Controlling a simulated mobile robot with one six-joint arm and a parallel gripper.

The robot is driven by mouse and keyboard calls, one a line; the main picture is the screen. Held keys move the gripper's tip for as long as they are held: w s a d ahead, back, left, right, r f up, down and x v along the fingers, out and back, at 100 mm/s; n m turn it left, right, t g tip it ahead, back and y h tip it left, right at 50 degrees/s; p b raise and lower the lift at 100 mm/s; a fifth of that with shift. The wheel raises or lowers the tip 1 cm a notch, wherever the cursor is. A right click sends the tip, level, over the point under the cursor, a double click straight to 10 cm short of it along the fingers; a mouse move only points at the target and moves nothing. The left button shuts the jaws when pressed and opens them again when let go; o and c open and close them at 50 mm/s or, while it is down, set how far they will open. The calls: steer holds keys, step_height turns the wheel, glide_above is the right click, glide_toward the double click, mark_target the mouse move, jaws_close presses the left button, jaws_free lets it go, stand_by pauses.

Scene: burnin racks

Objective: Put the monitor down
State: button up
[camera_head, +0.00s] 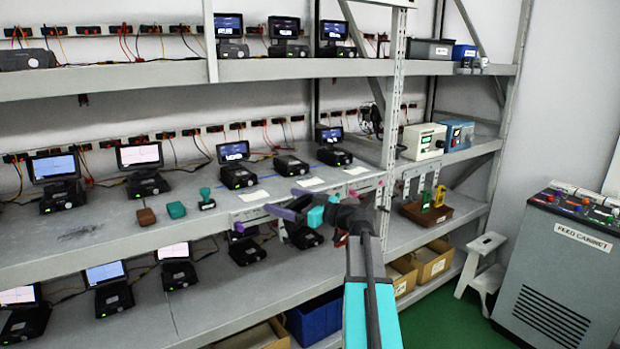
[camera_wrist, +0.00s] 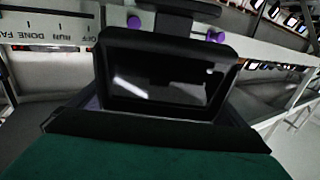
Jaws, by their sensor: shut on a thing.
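The monitor (camera_wrist: 165,85) fills the middle of the wrist view, with a dark, blank screen in a black frame. My gripper (camera_head: 300,212) is shut on it in front of the middle shelf's edge. In the head view the held monitor is mostly hidden by the gripper and cannot be told clearly from the dark devices behind. Whether it touches any surface cannot be told.
A lower shelf (camera_head: 215,290) carries more devices. A white step stool (camera_head: 482,262) and grey cabinet (camera_head: 555,265) stand at right.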

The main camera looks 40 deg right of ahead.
steer(key=s+a+f+n+g+y, duration=0.2)
steer(key=a+f, duration=0.4)
steer(key=a, duration=0.5)
steer(key=s+a+f+n+g+y, duration=0.2)
steer(key=a+f, duration=0.5)
steer(key=a, duration=0.4)
steer(key=s+a+f+n+g+y, duration=0.2)
steer(key=a+f, duration=0.5)
steer(key=a, duration=0.4)
steer(key=shift+s+a+n+y, duration=0.4)
steer(key=shift+s+y, duration=0.35)
steer(key=shift+y, duration=0.45)
steer(key=shift+s+f, duration=0.1)
steer(key=shift+s, duration=0.05)
